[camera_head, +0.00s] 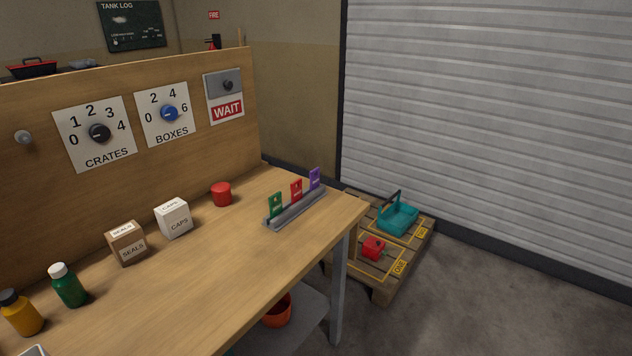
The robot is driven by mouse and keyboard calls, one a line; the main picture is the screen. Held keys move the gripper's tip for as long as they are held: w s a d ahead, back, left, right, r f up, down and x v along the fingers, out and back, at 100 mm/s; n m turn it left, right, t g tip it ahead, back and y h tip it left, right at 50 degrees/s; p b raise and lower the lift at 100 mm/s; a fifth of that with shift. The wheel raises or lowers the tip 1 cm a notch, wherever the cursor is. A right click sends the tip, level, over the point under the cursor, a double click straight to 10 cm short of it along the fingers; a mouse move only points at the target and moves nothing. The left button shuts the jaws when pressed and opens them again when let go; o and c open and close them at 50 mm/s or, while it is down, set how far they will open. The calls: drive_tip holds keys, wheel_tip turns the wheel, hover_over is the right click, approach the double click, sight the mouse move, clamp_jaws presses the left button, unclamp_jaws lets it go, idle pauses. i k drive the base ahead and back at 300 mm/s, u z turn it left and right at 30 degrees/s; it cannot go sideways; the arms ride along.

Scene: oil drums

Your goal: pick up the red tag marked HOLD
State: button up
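A red tag (296,190) stands upright in a grey slotted rack (291,214) at the right end of the wooden bench. It is the middle one of three tags, and its lettering is too small to read. A green tag (275,205) stands to its left and a purple tag (314,179) to its right. My gripper does not show in this view.
On the bench (215,265) are a red round object (221,194), a CAPS box (173,218), a SEALS box (126,243) and bottles (68,286). A panel with dials rises behind. A pallet (408,255) stands on the floor to the right.

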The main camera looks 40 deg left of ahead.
sight(296, 192)
drive_tip(key=u, duration=0.3)
drive_tip(key=i, duration=0.85)
drive_tip(key=u, duration=1.55)
drive_tip(key=i, duration=0.85)
drive_tip(key=u, duration=0.75)
